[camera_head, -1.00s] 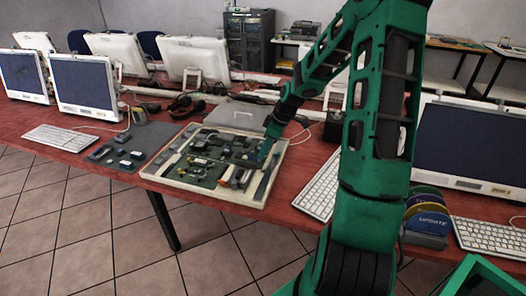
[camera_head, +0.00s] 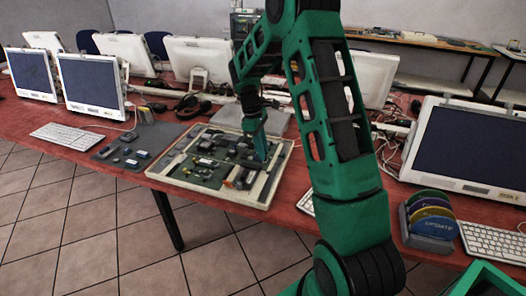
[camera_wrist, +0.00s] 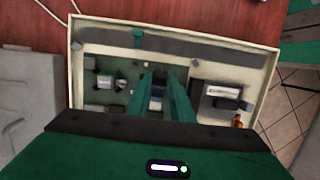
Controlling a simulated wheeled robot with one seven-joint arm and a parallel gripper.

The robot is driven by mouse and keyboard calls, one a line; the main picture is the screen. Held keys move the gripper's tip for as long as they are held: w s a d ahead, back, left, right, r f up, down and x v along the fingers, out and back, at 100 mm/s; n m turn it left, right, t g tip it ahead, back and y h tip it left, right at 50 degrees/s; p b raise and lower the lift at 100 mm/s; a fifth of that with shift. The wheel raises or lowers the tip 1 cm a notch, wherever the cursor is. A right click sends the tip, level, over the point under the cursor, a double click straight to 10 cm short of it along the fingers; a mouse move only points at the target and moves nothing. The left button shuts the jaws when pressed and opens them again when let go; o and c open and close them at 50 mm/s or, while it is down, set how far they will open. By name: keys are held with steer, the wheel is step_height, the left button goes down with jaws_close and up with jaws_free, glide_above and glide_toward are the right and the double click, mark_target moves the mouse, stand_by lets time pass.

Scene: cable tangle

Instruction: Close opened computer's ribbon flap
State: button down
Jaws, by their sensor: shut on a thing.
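The opened computer (camera_head: 205,192) is a shallow cream tray with a dark green board and several parts, flat on the red table. Its cream rim also shows in the wrist view (camera_wrist: 180,27). My gripper (camera_head: 263,159) points down into the right half of the computer. In the wrist view, its two green fingers (camera_wrist: 163,76) stand over the middle of the board, shut on a small part between them. That part looks like the ribbon flap (camera_wrist: 156,100), mostly hidden by the fingers, so its angle cannot be told.
A grey mat with small parts (camera_head: 123,157) lies left of the computer. A grey case (camera_head: 228,117) lies behind it. A disc rack (camera_head: 432,225), keyboards and a monitor (camera_head: 470,145) stand to the right. Free red table shows around the tray's front right corner.

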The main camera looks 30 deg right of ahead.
steer(key=g+h, duration=0.1)
steer(key=w+a+g+h, duration=0.1)
steer(key=shift+w+f+g, duration=0.2)
steer(key=shift+f+g, duration=0.05)
steer(key=shift+g, duration=0.05)
steer(key=shift+w+a+f+g+h, duration=0.15)
steer(key=shift+w+f+g+h, duration=0.1)
steer(key=shift+g+h, duration=0.45)
steer(key=c, duration=1.7)
jaws_free()
steer(key=shift+f, duration=0.1)
steer(key=v, duration=1)
steer(key=shift+w+a, duration=0.1)
steer(key=shift+w, duration=0.25)
